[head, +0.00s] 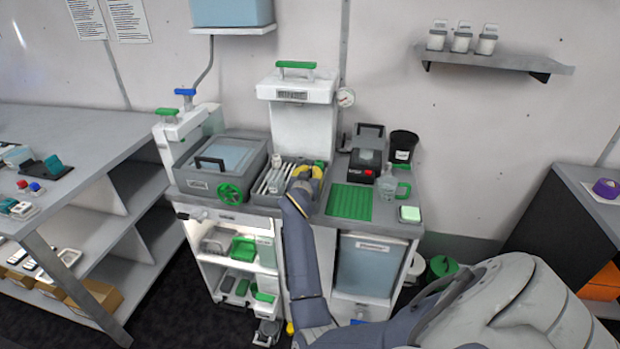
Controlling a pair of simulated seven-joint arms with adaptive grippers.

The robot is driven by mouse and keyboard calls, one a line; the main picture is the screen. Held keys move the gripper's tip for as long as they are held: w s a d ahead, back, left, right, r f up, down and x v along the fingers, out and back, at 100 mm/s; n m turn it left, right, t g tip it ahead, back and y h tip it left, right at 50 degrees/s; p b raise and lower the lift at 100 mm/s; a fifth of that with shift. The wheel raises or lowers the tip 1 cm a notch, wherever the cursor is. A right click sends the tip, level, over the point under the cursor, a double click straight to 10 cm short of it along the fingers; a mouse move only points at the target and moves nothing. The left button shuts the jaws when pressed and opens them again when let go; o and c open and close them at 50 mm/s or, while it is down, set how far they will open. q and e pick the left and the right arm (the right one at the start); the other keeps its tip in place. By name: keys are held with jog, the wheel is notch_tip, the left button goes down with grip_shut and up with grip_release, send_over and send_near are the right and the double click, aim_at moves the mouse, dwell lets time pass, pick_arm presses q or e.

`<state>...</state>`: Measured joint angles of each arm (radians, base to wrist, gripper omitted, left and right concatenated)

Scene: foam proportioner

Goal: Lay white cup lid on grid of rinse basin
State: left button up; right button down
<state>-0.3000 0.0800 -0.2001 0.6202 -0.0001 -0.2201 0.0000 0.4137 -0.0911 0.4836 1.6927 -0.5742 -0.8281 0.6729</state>
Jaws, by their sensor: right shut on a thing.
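My right gripper (308,174), with yellow parts near its tips, is over the right part of the rinse basin (262,197), in the middle of the counter. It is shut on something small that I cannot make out. I cannot pick out the white cup lid; the gripper may be hiding it. Pale slats of the grid (275,178) show in the basin to the left of the gripper. I cannot tell whether the held thing touches the grid. My left gripper is not in view.
A grey lidded box with a green handwheel (230,193) stands left of the basin. Right of it are a green mat (349,201), a clear jug (389,188), a black device (367,164) and a black cup (402,146). A white tower (300,118) rises behind.

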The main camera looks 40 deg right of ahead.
jog(key=shift+f, duration=1)
jog(key=shift+f, duration=0.15)
jog(key=c, duration=1.5)
grip_release()
jog(key=shift+r, duration=0.2)
jog(key=shift+v, duration=2.8)
